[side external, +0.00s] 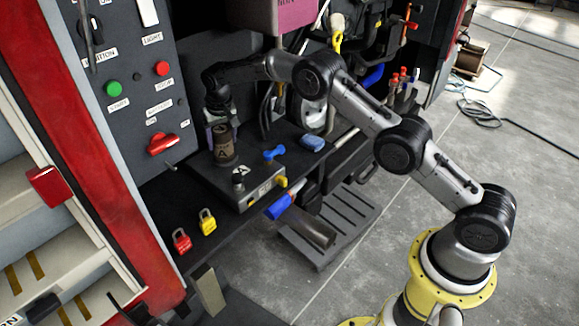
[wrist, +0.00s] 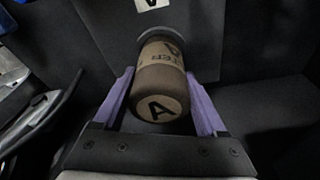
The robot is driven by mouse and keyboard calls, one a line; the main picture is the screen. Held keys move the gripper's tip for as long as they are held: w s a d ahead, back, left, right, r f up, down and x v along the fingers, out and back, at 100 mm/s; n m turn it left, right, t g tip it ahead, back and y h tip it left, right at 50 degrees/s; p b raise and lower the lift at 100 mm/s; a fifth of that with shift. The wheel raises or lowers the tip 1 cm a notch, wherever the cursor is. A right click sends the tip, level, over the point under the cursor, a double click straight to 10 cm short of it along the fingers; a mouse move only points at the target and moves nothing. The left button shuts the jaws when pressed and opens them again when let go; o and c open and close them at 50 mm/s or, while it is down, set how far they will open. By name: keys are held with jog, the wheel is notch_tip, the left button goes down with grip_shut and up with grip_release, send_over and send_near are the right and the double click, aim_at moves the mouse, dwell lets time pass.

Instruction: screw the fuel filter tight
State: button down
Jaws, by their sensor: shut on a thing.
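The fuel filter (wrist: 158,75) is a brown cylinder with a tan band and a letter A on its end. In the side view the fuel filter (side external: 224,146) stands upright on a dark grey block (side external: 225,178) at the back left of the shelf. My gripper (side external: 217,130) comes down on it from above. In the wrist view the purple fingers of my gripper (wrist: 160,100) lie on both sides of the filter and are shut on it. The filter's far end meets a dark round seat; the thread there is hidden.
A control panel (side external: 135,85) with green and red buttons and a red switch stands left of the filter. A yellow padlock (side external: 207,222) and a red padlock (side external: 181,240) lie in front. A blue dumbbell-shaped part (side external: 274,154) and a blue sponge-like block (side external: 312,143) lie right.

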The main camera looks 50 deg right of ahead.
jog(key=shift+r+m, duration=0.1)
jog(key=shift+m, duration=1)
jog(key=shift+c, duration=0.4)
grip_release()
jog(key=shift+o, duration=0.4)
jog(key=shift+a+v, duration=0.2)
jog(key=shift+v, duration=4.75)
